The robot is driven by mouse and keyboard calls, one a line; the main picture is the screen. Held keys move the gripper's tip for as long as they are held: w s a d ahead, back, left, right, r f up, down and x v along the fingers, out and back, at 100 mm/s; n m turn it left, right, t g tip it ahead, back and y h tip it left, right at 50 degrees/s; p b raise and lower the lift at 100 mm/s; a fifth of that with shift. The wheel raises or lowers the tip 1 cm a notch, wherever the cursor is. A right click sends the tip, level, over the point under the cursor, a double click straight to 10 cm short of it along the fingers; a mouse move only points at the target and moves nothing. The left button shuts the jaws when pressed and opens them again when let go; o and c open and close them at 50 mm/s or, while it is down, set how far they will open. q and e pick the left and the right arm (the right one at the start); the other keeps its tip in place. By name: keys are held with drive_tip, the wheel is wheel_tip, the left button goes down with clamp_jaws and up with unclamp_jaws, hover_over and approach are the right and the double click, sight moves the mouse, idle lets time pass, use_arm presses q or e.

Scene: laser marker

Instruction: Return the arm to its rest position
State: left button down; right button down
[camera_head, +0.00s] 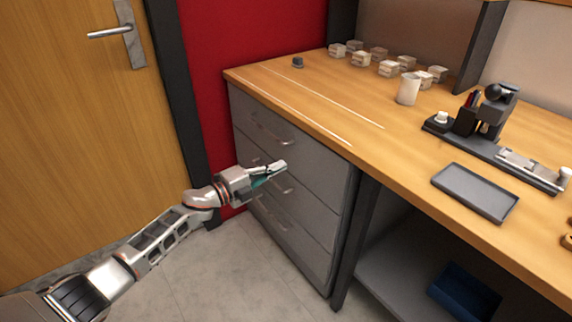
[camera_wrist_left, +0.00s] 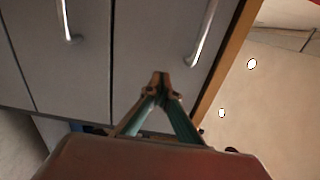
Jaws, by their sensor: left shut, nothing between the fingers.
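My left arm comes in from the lower left in the head view. My left gripper (camera_head: 276,170) is in front of the grey drawer cabinet (camera_head: 318,178), below the level of the worktop. It is shut and empty. In the left wrist view its fingertips (camera_wrist_left: 160,82) meet, with the cabinet's drawer fronts and two metal handles beyond them. I cannot tell whether the fingertips touch the cabinet. My right gripper is not in view.
The wooden worktop (camera_head: 330,100) holds several small white boxes (camera_head: 389,68), a white cup (camera_head: 408,88), a black and grey device (camera_head: 488,120) and a grey tray (camera_head: 475,191). A blue bin (camera_head: 464,292) is on the lower shelf. A wooden door (camera_head: 80,130) is at left; floor between is clear.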

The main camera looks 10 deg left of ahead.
use_arm(q)
drive_tip(key=p+v, duration=0.1)
drive_tip(key=v, duration=0.7)
drive_tip(key=shift+s+a, duration=0.2)
drive_tip(key=shift+s, duration=0.05)
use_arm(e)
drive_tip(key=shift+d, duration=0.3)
